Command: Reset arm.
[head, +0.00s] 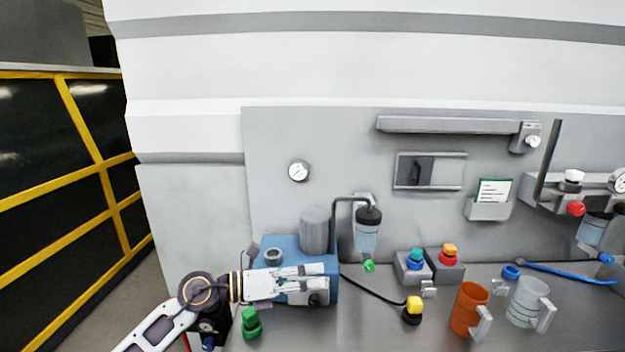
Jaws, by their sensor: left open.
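My left arm (160,328) comes in from the lower left. Its gripper (316,278) points to the right, open, with its pale fingers in front of the blue machine (328,252) on the grey bench. I see nothing between the fingers. I cannot tell whether they touch the machine's face, part of which they hide. My right gripper is not in view.
A green knob (251,323) is below the left gripper. To the right are a yellow-and-black plug (412,311), two button boxes (412,267), an orange mug (468,310) and a clear mug (527,303). A grey panel (345,150) rises behind. Yellow-framed fencing (88,130) is at left.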

